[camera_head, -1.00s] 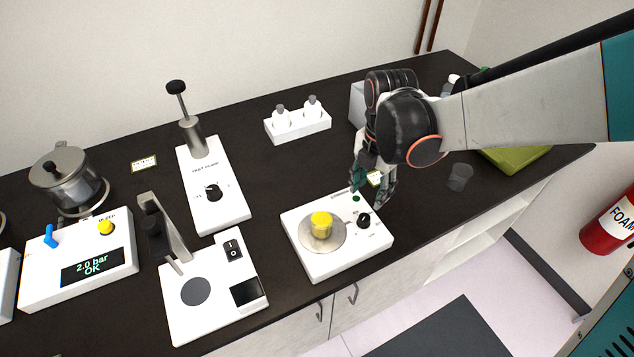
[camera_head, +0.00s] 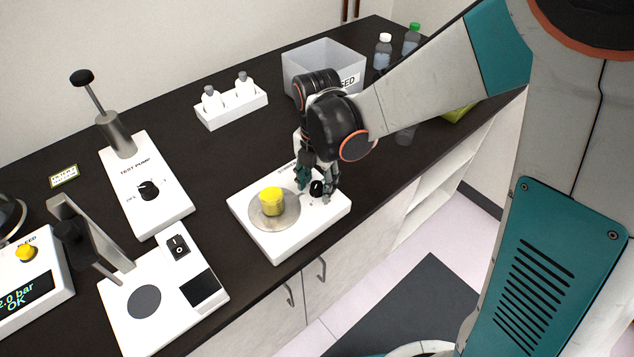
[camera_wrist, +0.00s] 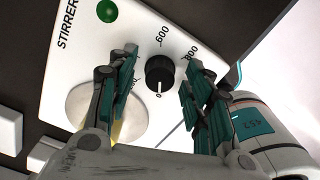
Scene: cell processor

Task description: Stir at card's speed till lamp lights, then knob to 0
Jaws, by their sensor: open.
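The white stirrer (camera_head: 283,243) stands near the bench's front edge. A yellow vessel (camera_head: 271,201) sits on its round metal plate (camera_head: 262,222). The black stirrer knob (camera_wrist: 160,73) shows in the wrist view, with a light mark on its lower side; the 600 label is above it and another label is at upper right. The green lamp (camera_wrist: 107,11) is near the STIRRER lettering; I cannot tell whether it is lit. My gripper (camera_head: 316,189) is open at the knob, its fingers on either side, apart from it in the wrist view. No speed card is readable beside the stirrer.
A test pump (camera_head: 150,190) and a white device with a lever (camera_head: 165,320) stand to the left. A white rack with bottles (camera_head: 232,108), a grey bin (camera_head: 325,60) and bottles (camera_head: 384,50) stand behind. A small card (camera_head: 63,176) lies at far left.

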